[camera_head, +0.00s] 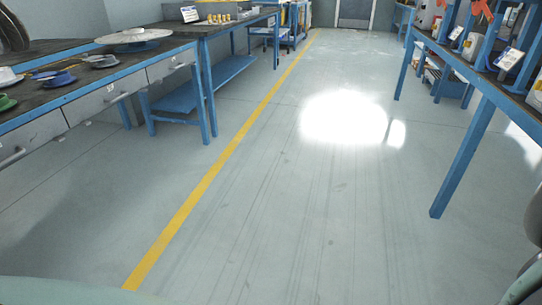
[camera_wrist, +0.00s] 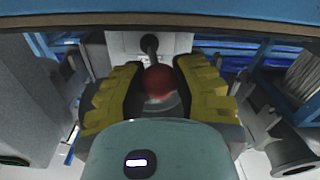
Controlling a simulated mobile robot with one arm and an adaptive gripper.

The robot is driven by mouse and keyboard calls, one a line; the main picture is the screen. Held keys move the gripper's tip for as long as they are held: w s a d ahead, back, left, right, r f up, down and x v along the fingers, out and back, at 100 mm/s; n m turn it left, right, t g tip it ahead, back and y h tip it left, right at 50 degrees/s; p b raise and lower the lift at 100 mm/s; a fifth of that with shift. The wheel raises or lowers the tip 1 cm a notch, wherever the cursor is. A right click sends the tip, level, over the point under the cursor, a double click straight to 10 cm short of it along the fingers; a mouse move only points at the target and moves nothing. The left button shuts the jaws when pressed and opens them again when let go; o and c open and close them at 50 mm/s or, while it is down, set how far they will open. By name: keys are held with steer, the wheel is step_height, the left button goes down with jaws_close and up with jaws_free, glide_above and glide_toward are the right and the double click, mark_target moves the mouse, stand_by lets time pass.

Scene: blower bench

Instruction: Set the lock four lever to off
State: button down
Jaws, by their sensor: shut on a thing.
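In the wrist view, my gripper (camera_wrist: 158,88) has its two yellow-and-black fingers on either side of a red ball knob (camera_wrist: 158,82). It is shut on this knob. The knob sits on the end of a dark lever stem (camera_wrist: 149,46). The stem comes out of a pale plate (camera_wrist: 170,42) just beyond the fingers. No label shows, so I cannot tell which lock this lever belongs to or its marked position. The fingers hide the sides of the knob. The head view does not show my gripper.
In the wrist view, a bench edge (camera_wrist: 250,15) crosses the top and a grey pipe flange (camera_wrist: 292,158) is at lower right. In the head view, a workbench (camera_head: 92,92) stands left and a blue-legged bench (camera_head: 468,160) right, with open floor (camera_head: 290,210) between.

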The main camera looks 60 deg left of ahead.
steer(key=shift+w+a+f+m+g+h+b, duration=0.2)
steer(key=shift+w+m+g+h+b, duration=0.3)
steer(key=shift+b, duration=1)
steer(key=shift+w+a+f+m+g+h+b, duration=0.1)
steer(key=shift+w+a+m+g+h+b, duration=0.4)
steer(key=shift+b, duration=1)
steer(key=b, duration=0.1)
steer(key=g+b, duration=0.1)
steer(key=b, duration=0.1)
steer(key=shift+d+r+m+g, duration=0.2)
steer(key=shift+r+m+g, duration=0.1)
steer(key=shift+m, duration=0.1)
steer(key=shift+r+h, duration=0.1)
steer(key=shift+h, duration=0.2)
steer(key=c, duration=0.6)
jaws_free()
steer(key=v, duration=1.2)
steer(key=shift+w+a, duration=0.1)
steer(key=shift+w, duration=0.05)
steer(key=shift+r, duration=0.1)
